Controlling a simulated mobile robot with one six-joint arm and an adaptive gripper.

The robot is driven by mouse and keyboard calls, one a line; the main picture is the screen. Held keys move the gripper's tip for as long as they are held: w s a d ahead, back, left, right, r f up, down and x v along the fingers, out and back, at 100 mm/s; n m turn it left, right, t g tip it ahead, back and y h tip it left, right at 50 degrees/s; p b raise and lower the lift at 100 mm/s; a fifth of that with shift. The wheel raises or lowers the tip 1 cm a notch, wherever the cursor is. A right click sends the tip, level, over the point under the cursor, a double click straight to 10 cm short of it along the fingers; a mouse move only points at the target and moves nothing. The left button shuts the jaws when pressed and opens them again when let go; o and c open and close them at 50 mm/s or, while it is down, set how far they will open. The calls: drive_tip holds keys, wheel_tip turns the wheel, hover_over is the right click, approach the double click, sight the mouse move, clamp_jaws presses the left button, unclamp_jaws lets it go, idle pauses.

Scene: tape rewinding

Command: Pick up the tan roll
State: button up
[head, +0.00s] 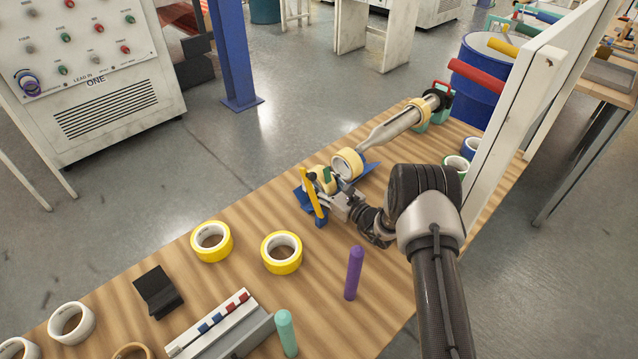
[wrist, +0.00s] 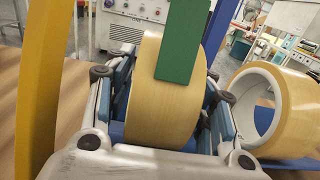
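One tan roll (head: 325,181) is partly hidden by my gripper and a blue holder in the head view. In the wrist view this tan roll (wrist: 165,105) stands between the two fingers of my gripper (wrist: 168,95), with a green strip (wrist: 186,40) in front of it. The pads lie close along both sides of the roll, but I cannot tell whether they press on it. A second tan roll (head: 348,163) is just beside it; it shows at right in the wrist view (wrist: 285,105), outside the fingers. My gripper (head: 330,187) is low over the table.
A yellow bar (head: 311,192) stands close to my gripper. A grey spindle (head: 395,126) carries another tan roll (head: 418,112). Yellow-rimmed rolls (head: 281,253), a purple stick (head: 354,272) and a black block (head: 158,292) are on the wooden table (head: 235,275). A white panel (head: 515,110) stands at right.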

drive_tip(key=c, duration=0.8)
drive_tip(key=shift+c, duration=0.2)
